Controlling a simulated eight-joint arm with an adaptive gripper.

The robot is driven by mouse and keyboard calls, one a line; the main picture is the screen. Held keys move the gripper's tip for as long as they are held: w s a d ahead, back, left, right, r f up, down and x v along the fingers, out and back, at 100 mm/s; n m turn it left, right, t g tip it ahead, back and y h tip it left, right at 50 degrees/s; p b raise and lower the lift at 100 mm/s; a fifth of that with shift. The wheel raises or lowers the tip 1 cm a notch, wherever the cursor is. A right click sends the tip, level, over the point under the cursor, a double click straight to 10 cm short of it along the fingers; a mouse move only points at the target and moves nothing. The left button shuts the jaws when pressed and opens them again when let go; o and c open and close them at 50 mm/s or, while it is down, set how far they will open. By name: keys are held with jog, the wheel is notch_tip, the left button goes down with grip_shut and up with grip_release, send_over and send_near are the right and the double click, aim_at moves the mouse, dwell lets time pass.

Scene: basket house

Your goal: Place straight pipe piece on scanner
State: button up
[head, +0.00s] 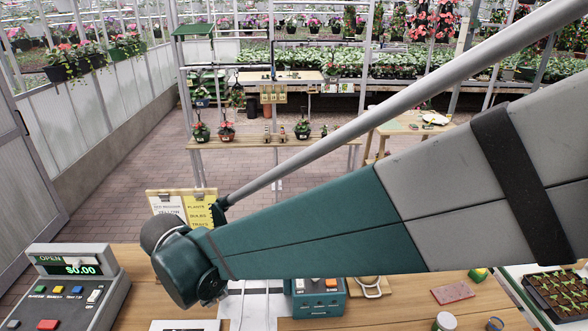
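I cannot make out a straight pipe piece for certain in the head view. No object is clearly recognisable as the scanner; a white flat-topped thing (185,325) is cut off by the bottom edge, and a teal box with buttons (318,298) stands on the wooden counter, partly hidden behind my arm. My arm crosses the view from the upper right to a dark teal joint at the lower left. My gripper does not show. Part of the counter is hidden by the arm.
A grey cash register (70,288) stands at the left of the wooden counter (400,312). A sign board (183,203) stands behind the joint. A reddish slab (452,293), a jar (445,321) and a seedling tray (558,291) are at the right. Plant shelves stand beyond the brick floor.

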jog(key=w+d+r+m, duration=0.1)
jog(key=d+r+m, duration=0.2)
jog(key=d, duration=0.4)
jog(key=d+r+m, duration=0.3)
jog(key=d, duration=0.4)
jog(key=s+d+r+m+t, duration=0.1)
jog(key=s+d+m, duration=0.2)
jog(key=d+m, duration=0.3)
jog(key=s+d+r+m+t, duration=0.1)
jog(key=s+d+m, duration=0.3)
jog(key=d, duration=0.8)
jog(key=s+d+r+m+t, duration=0.1)
jog(key=s+d+m, duration=0.3)
jog(key=d+m, duration=0.4)
jog(key=shift+d+r+y, duration=0.4)
jog(key=shift+d+r, duration=0.1)
jog(key=shift+r, duration=0.15)
jog(key=shift+s+f, duration=0.1)
jog(key=shift+f, duration=0.05)
